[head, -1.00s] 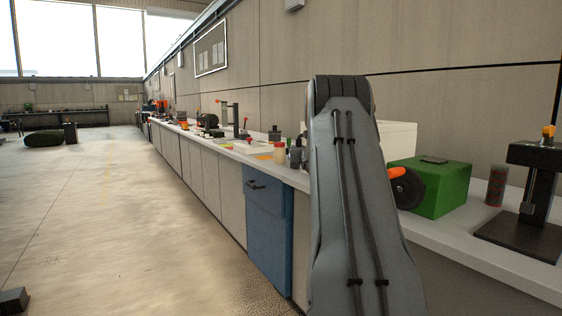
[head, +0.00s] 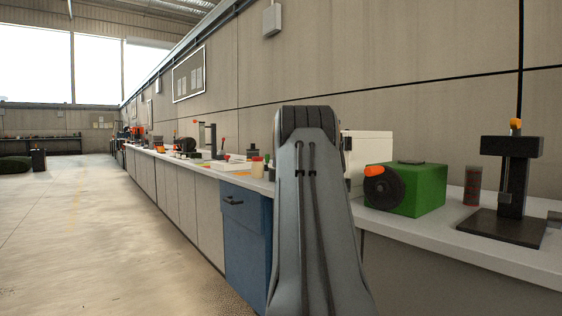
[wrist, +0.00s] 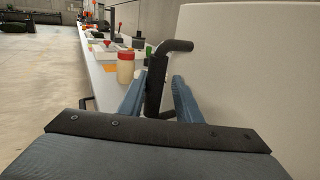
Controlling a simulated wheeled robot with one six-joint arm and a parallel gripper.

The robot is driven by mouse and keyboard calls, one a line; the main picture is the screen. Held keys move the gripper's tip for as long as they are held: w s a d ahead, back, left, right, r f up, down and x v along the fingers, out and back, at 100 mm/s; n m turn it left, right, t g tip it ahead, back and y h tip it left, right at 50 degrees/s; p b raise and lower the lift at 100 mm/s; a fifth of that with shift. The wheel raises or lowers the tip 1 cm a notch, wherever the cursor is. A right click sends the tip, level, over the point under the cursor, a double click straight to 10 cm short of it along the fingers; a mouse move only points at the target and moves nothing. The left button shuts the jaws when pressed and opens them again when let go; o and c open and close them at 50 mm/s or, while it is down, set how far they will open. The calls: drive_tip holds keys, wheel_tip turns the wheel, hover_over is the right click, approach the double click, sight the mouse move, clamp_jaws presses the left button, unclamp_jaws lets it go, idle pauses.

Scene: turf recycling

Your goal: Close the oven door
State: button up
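The white oven (head: 368,148) stands on the bench in the head view, partly hidden behind my arm. In the wrist view a large pale panel, apparently the oven door (wrist: 245,70), fills the right side. Its black bent handle (wrist: 158,82) stands at the panel's left edge. My gripper (wrist: 160,90) has its two blue fingers apart, one on each side of the handle's upright bar. I cannot tell whether either finger touches it. The head view hides my gripper behind the arm, and how far the door is open cannot be seen.
The bench holds a green machine (head: 408,190), a dark press stand (head: 512,190) and a reddish cylinder (head: 472,186) on the right. A jar (wrist: 125,68) stands beyond the handle. A blue cabinet (head: 247,235) is under the bench.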

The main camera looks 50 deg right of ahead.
drive_tip(key=shift+o, duration=0.5)
drive_tip(key=shift+w+a+r, duration=0.15)
drive_tip(key=shift+w+a, duration=0.05)
drive_tip(key=shift+a, duration=0.1)
drive_tip(key=b+v, duration=0.1)
drive_tip(key=v, duration=0.6)
drive_tip(key=shift+s+a, duration=0.2)
drive_tip(key=shift+s, duration=0.1)
idle(0.4)
